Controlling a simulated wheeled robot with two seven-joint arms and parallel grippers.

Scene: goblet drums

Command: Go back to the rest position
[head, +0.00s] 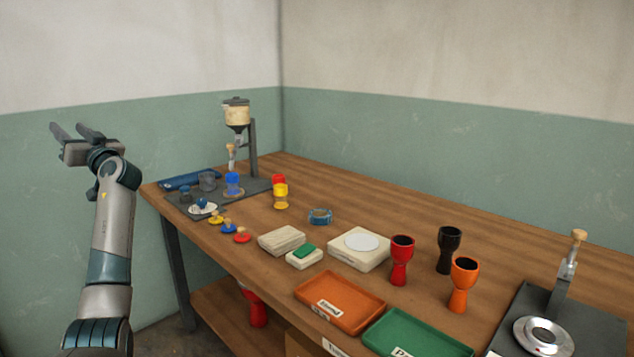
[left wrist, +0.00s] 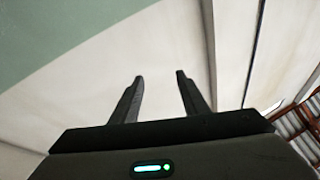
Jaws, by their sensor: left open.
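My left gripper (head: 75,133) is raised at the left of the head view, in front of the green and white wall. It is to the left of the table and above its top, touching nothing. In the left wrist view its two fingers (left wrist: 160,98) stand apart with nothing between them, and only wall and ceiling show beyond. My right gripper is not in view.
The wooden table (head: 330,205) carries red (head: 401,260), black (head: 449,249) and orange goblet drums (head: 463,284), an orange tray (head: 340,302), a green tray (head: 417,335), a dispenser stand (head: 252,148) and a press (head: 545,335). The space around my left gripper is clear.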

